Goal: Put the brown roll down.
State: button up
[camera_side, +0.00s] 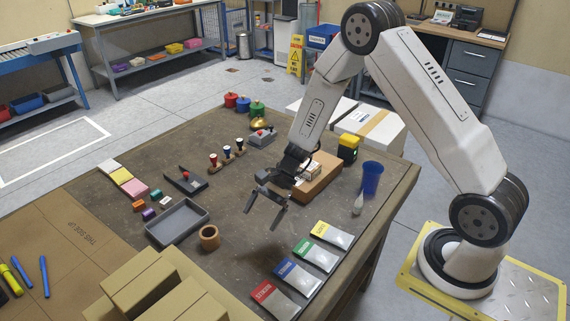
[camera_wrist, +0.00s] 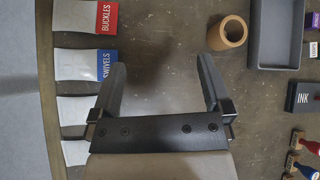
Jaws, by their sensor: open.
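The brown roll (camera_side: 209,238) stands upright on the brown table, its round hole facing up. It is just in front of the grey tray (camera_side: 178,222) and apart from it. In the wrist view the brown roll (camera_wrist: 228,33) lies beyond my right fingertip, left of the tray (camera_wrist: 275,35). My gripper (camera_side: 265,213) is open and empty above the table, to the right of the roll in the side view. In the wrist view my gripper (camera_wrist: 160,75) shows both fingers spread, with only bare table between them.
Labelled packets, red (camera_side: 272,299), blue (camera_side: 297,275), green (camera_side: 316,254) and yellow (camera_side: 333,234), line the table's near right edge. Stamps (camera_side: 226,153) stand behind. Cardboard boxes (camera_side: 145,285) are at the front. A blue cup (camera_side: 371,178) stands at the right. Bare table lies around the roll's right side.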

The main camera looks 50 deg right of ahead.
jog(key=s+d+r+n+t+h, duration=0.1)
jog(key=s+r+n+h, duration=0.3)
jog(key=n, duration=0.4)
jog(key=s+d+r+n+h, duration=0.3)
jog(key=s+r+n+h, duration=0.2)
jog(key=s+r+n, duration=0.2)
jog(key=shift+s+d+n+t, duration=0.35)
jog(key=shift+s+n+t, duration=0.05)
jog(key=shift+s, duration=0.5)
